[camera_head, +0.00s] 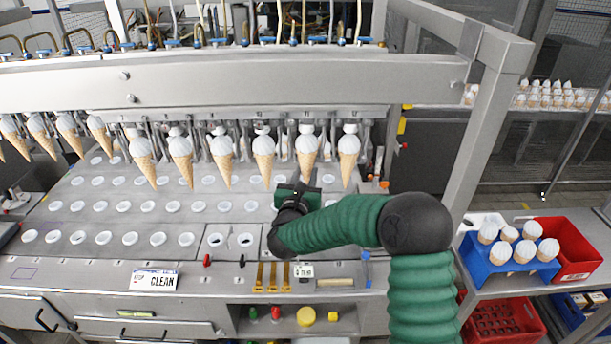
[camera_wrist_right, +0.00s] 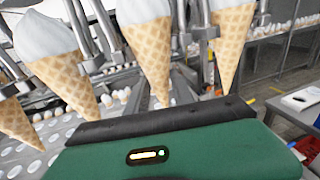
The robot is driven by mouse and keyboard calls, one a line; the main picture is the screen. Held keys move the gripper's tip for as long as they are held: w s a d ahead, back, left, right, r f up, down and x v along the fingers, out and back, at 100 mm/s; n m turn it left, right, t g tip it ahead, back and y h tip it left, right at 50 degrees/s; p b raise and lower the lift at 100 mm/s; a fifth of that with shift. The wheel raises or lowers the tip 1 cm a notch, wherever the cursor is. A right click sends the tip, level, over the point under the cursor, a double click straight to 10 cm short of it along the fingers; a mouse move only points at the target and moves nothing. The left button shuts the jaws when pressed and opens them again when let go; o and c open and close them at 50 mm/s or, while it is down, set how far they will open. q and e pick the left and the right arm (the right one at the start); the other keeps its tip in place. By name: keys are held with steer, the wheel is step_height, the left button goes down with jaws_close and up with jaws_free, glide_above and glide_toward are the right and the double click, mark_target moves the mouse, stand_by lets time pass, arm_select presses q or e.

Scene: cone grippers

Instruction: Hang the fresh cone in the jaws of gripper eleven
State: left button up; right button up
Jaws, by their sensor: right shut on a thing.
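A row of waffle cones with white tops hangs point-down from the metal jaws of the machine. My right gripper (camera_head: 300,186) is at the lower end of one cone (camera_head: 307,146), second from the right in the row. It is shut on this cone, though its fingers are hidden. In the right wrist view the cone (camera_wrist_right: 155,55) rises upright behind the green gripper body, between neighbouring hanging cones (camera_wrist_right: 60,75). Its white top is up at the jaws (camera_head: 307,126); I cannot tell whether they grip it. No number for gripper eleven is readable. My left gripper is out of view.
Close neighbours are the cone to the right (camera_head: 348,150) and the cone to the left (camera_head: 263,150). A perforated metal deck (camera_head: 100,222) lies below. A blue rack (camera_head: 506,269) with several cones and a red bin (camera_head: 570,252) stand at right.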

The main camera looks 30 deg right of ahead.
steer(key=shift+f, duration=0.15)
steer(key=o, duration=1.3)
steer(key=v, duration=0.3)
steer(key=d+b+v, duration=0.1)
steer(key=v, duration=0.2)
steer(key=s+b+v, duration=0.1)
steer(key=v, duration=0.2)
steer(key=shift+s+d, duration=0.1)
steer(key=shift+d, duration=0.05)
stand_by(0.6)
